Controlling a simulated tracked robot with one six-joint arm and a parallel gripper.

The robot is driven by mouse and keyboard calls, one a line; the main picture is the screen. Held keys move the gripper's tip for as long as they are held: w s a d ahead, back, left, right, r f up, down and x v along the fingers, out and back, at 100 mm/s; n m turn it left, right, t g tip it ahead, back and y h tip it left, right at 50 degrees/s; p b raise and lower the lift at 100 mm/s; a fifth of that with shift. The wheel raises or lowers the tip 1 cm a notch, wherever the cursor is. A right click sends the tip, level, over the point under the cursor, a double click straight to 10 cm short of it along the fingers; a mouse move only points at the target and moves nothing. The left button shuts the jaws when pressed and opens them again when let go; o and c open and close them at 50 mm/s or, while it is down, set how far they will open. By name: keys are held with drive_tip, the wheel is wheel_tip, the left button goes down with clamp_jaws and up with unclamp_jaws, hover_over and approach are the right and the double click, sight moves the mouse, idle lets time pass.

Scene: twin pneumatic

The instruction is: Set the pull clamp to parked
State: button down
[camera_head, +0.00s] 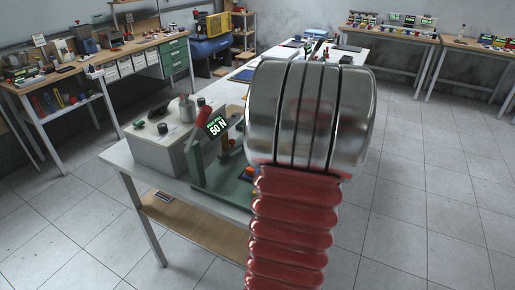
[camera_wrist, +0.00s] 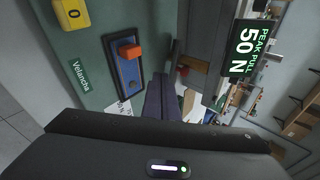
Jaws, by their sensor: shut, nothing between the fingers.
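A green fixture (camera_head: 218,182) stands on the white bench, with a red handle (camera_head: 203,113) and a display reading 50 N (camera_head: 217,126). I cannot tell which part is the pull clamp. In the wrist view, its green panel (camera_wrist: 88,42) carries a blue plate (camera_wrist: 128,73) with an orange knob (camera_wrist: 130,51). The display (camera_wrist: 245,50) reads "PEAK PULL 50 N". My gripper (camera_wrist: 165,82) is shut and empty, with its dark fingers right of the blue plate in the picture. In the head view my arm hides the gripper and the fixture's right side.
A grey box (camera_head: 160,150) with knobs stands left of the fixture on the white bench (camera_head: 125,158). Wooden benches (camera_head: 125,55) with tools line the back. The floor at the right (camera_head: 430,190) is clear.

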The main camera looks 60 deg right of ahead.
sight(231, 150)
drive_tip(key=x, duration=0.6)
drive_tip(key=shift+w+f, duration=0.25)
drive_tip(key=w, duration=0.3)
drive_tip(key=shift+w+d+f, duration=0.1)
drive_tip(key=shift+d+f, duration=0.05)
drive_tip(key=shift+d, duration=0.2)
drive_tip(key=shift+w+d, duration=0.1)
drive_tip(key=shift+w, duration=0.45)
drive_tip(key=shift+w, duration=0.8)
